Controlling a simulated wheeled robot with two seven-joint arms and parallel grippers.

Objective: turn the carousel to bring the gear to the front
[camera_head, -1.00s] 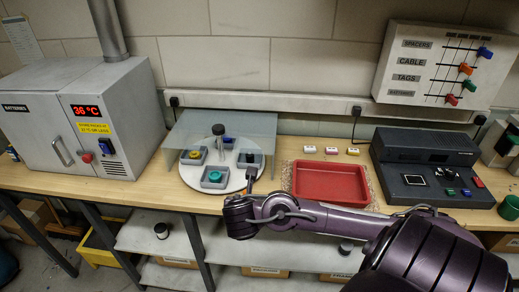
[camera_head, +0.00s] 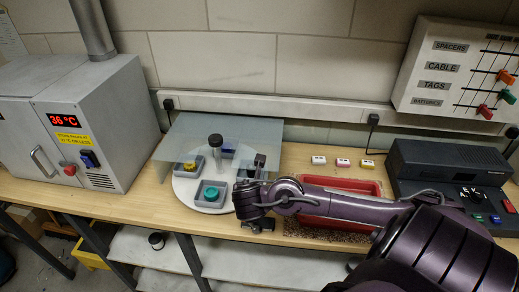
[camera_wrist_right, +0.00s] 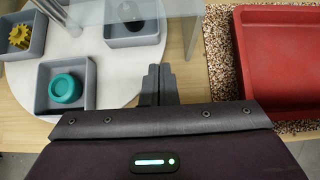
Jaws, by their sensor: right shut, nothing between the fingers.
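The carousel is a white round disc (camera_head: 182,194) with a dark-capped centre post (camera_head: 216,150) and grey square trays. The yellow gear (camera_head: 189,167) sits in a tray on the disc's left side; its teeth show in the right wrist view (camera_wrist_right: 20,36). A teal round part (camera_head: 210,193) sits in the front tray. A black round part (camera_wrist_right: 133,12) is in a tray on the right, and a blue part (camera_head: 228,149) is at the back. My right gripper (camera_wrist_right: 158,82) is shut and empty at the disc's right edge, near the black part's tray; contact cannot be told. My left gripper is out of view.
A clear panel (camera_head: 190,128) stands over the carousel's back. A red bin (camera_head: 350,186) is close on the right, partly behind my right arm. A grey oven (camera_head: 115,130) stands left. Three small blocks (camera_head: 342,162) lie behind the bin.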

